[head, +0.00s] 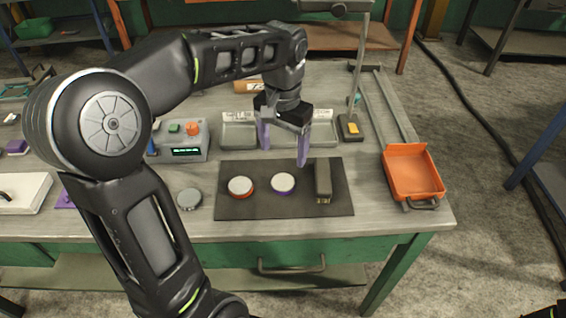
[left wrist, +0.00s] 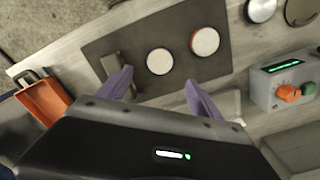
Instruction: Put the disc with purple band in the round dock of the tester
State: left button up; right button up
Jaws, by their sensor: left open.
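The disc with purple band (head: 283,183) lies flat on a dark mat, white on top, between an orange-banded disc and a dark block. It also shows in the left wrist view (left wrist: 160,61), just beyond the fingertips. My left gripper (head: 284,148) is open and empty, its purple fingers pointing down above the mat's back edge; its fingers also show in the left wrist view (left wrist: 158,82). The tester (head: 185,150) is a grey box with a green display and orange knob, left of the mat. I cannot make out its round dock.
The orange-banded disc (head: 240,187) and dark block (head: 323,181) flank the purple-banded disc on the mat (head: 270,209). A grey disc (head: 189,198) lies left of it. Metal trays (head: 238,134) stand behind, an orange tray (head: 412,173) at right. A lamp-like post (head: 359,70) rises behind.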

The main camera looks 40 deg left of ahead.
pick_arm(q)
jog(key=shift+r, duration=0.95)
jog(key=shift+o, duration=0.5)
